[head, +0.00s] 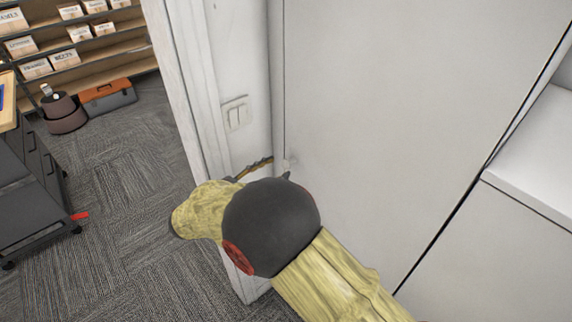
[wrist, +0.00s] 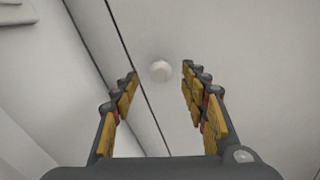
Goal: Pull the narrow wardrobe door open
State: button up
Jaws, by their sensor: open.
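The wardrobe door is a flat white panel (head: 400,100), and it looks shut, with thin seams along its edges. A small round white knob (wrist: 160,71) stands out from the white surface in the wrist view, just right of a dark seam. My gripper (wrist: 160,76) is open, its yellow-padded fingers on either side of the knob in the picture. The knob appears ahead of the fingertips, apart from them. In the head view my gripper (head: 275,168) is mostly hidden behind my wrist, close to the panel's left edge.
A light switch (head: 236,114) is on the wall left of the wardrobe, beside a white frame edge (head: 185,90). A white shelf (head: 535,150) is at right. Carpet (head: 125,180) lies clear at left, with a dark cart (head: 35,190), a toolbox (head: 108,97) and shelving beyond.

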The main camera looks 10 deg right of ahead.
jog(key=b+x, duration=0.1)
jog(key=x, duration=0.4)
jog(key=c, duration=0.3)
jog(key=c, duration=0.8)
grip_shut()
